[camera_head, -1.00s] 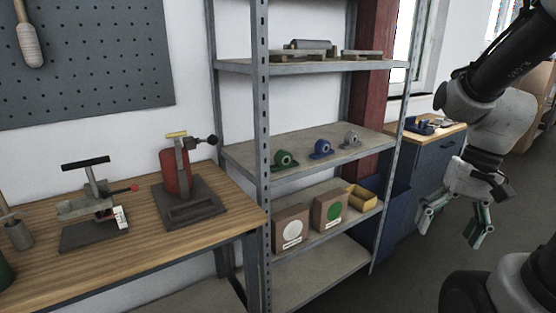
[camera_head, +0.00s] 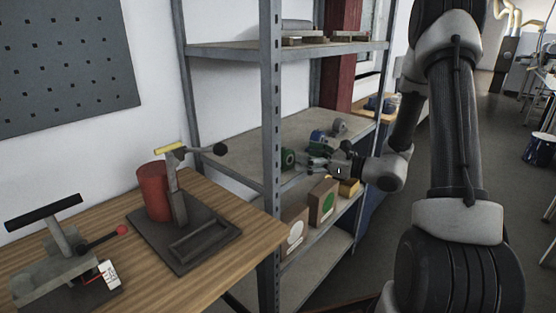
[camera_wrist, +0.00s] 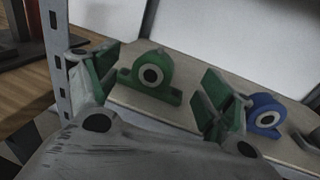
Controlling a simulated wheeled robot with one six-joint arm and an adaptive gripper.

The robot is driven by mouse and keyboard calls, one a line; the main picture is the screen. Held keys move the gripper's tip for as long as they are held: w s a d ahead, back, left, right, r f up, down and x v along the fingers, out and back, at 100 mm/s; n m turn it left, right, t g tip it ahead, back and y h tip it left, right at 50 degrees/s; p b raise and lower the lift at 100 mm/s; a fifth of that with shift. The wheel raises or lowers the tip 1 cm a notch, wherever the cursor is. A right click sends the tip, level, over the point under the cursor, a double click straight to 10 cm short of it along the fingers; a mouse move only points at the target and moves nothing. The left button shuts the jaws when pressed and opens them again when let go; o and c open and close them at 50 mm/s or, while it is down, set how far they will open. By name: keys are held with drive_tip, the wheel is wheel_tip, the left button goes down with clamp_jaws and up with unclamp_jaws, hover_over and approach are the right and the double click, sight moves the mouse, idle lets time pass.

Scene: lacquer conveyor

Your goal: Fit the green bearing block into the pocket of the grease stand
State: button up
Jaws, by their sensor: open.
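The green bearing block (camera_head: 288,158) stands on the middle shelf (camera_head: 240,150). In the wrist view the green block (camera_wrist: 152,72) shows its round bore and flat foot. My gripper (camera_head: 309,161) is at that shelf, beside the green block. In the wrist view my gripper (camera_wrist: 160,92) is open, with one green-padded finger on each side of the block and no clear contact. The grease stand (camera_head: 160,195), with a red cylinder and yellow-topped lever, is on the wooden bench. Its base has an empty rectangular pocket (camera_head: 204,240).
A blue bearing block (camera_head: 318,136) and a grey one (camera_head: 339,126) stand farther along the shelf. The blue block (camera_wrist: 265,113) is close to my right finger. A shelf upright (camera_head: 271,130) stands between bench and block. A black-handled press (camera_head: 62,260) is on the bench.

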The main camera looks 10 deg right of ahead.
sight(287, 149)
drive_tip(key=x, duration=0.7)
drive_tip(key=shift+w+a+r, duration=0.15)
drive_tip(key=shift+a+r, duration=0.2)
drive_tip(key=c, duration=1.4)
